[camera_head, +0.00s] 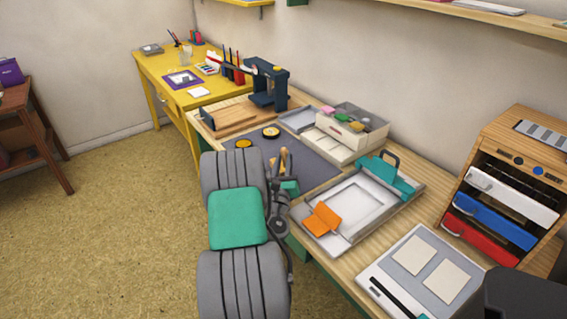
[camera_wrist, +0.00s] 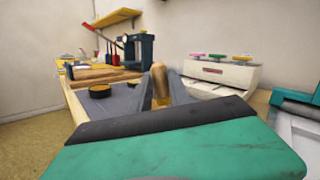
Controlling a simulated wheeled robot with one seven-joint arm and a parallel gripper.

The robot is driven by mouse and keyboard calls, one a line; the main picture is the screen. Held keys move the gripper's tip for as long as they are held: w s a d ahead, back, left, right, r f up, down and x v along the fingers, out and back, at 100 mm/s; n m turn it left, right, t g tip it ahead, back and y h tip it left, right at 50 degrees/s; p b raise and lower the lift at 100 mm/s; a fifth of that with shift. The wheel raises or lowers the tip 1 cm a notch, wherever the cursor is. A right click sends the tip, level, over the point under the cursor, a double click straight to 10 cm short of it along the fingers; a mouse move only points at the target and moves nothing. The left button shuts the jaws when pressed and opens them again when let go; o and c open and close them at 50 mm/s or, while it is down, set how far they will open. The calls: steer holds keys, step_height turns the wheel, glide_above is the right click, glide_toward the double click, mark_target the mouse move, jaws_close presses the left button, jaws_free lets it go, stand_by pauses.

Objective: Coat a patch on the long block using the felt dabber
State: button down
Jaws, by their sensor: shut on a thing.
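My gripper (camera_wrist: 161,98) is shut on a tan wooden handle, which I take to be the felt dabber (camera_wrist: 159,78), between its two grey fingers. The dabber's handle also shows in the head view (camera_head: 284,158), over the near edge of the dark grey mat (camera_head: 313,171). Its felt end is hidden. A long wooden piece (camera_head: 233,119), perhaps the long block, lies at the mat's far end by the dark blue press; it also shows in the wrist view (camera_wrist: 103,74).
The dark blue press (camera_head: 268,84) stands behind the wooden piece. A white box (camera_head: 352,133) with coloured stamps is at the mat's right. A tray (camera_head: 328,241) with orange and teal parts lies nearer. Some mat between inkpads and box is clear.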

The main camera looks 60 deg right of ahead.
steer(key=shift+f+b, duration=0.65)
steer(key=shift+f, duration=0.1)
stand_by(0.3)
